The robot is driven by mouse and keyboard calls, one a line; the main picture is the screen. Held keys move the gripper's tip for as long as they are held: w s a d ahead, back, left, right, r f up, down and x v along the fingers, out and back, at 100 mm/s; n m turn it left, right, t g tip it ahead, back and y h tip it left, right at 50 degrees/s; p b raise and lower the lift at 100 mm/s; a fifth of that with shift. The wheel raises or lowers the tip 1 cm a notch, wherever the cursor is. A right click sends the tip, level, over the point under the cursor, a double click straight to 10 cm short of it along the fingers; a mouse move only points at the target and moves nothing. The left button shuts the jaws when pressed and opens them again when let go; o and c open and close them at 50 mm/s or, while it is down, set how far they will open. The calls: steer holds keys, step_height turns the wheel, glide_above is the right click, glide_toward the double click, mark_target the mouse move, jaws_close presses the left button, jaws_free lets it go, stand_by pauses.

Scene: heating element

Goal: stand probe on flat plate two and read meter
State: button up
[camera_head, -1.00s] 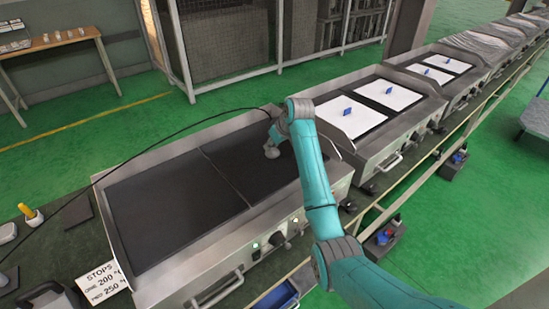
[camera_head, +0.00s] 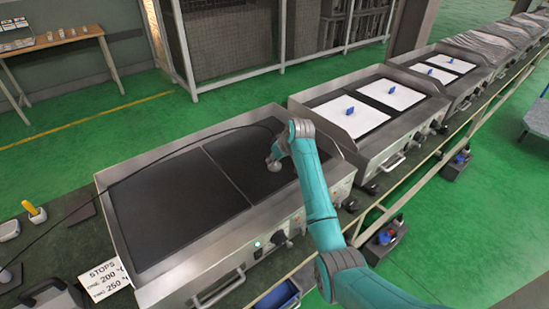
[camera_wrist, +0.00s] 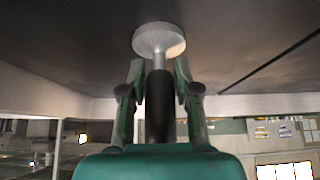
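The nearest griddle has two dark flat plates, a left one (camera_head: 175,205) and a right one (camera_head: 235,160). My gripper (camera_wrist: 160,80) is shut on the probe, its fingers on either side of the dark handle (camera_wrist: 159,110). The probe's pale round foot (camera_wrist: 158,38) faces the dark plate surface in the wrist view. In the head view the foot (camera_head: 273,164) is over the right plate; I cannot tell whether it touches. A black cable (camera_head: 130,172) runs from the arm to the lower left. A dark device (camera_head: 48,298), perhaps the meter, is cut off there, its reading not visible.
A sign (camera_head: 103,280) reads STOPS, 200 and 250. A yellow-handled tool (camera_head: 34,211) stands left of the griddle. Griddle front controls include a lit green lamp (camera_head: 258,243). Another griddle (camera_head: 340,110) with white sheets and blue pieces stands behind right.

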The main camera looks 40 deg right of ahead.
steer(key=shift+o, duration=1)
steer(key=shift+r, duration=0.15)
steer(key=v, duration=1.2)
